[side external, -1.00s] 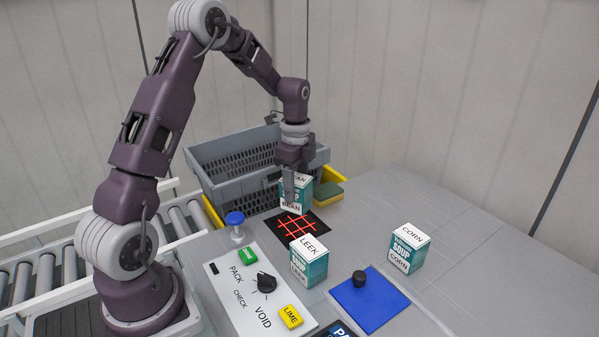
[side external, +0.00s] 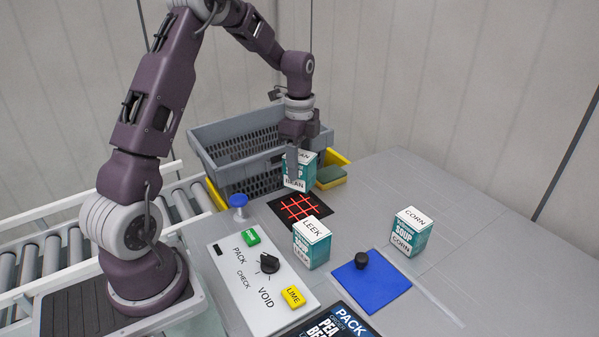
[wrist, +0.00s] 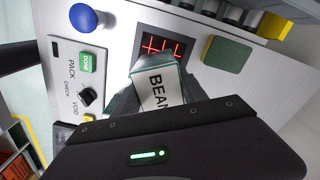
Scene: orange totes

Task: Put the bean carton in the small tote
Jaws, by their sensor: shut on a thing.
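The bean carton (side external: 297,180), white and teal with a BEAN label, is held upright in my gripper (side external: 298,163) behind the red-lined black pad (side external: 283,203). In the wrist view the white BEAN face (wrist: 156,88) shows between the fingers of my gripper (wrist: 160,90), which are shut on it. Whether its base clears the table is hard to tell. Which one is the small tote is unclear.
A leek carton (side external: 312,245) and a corn carton (side external: 410,232) stand in front. A green-and-yellow sponge (side external: 331,177) lies right of the bean carton. A blue button (side external: 238,201), control panel (side external: 232,290), blue mat (side external: 385,290) and screen (side external: 335,322) are nearby.

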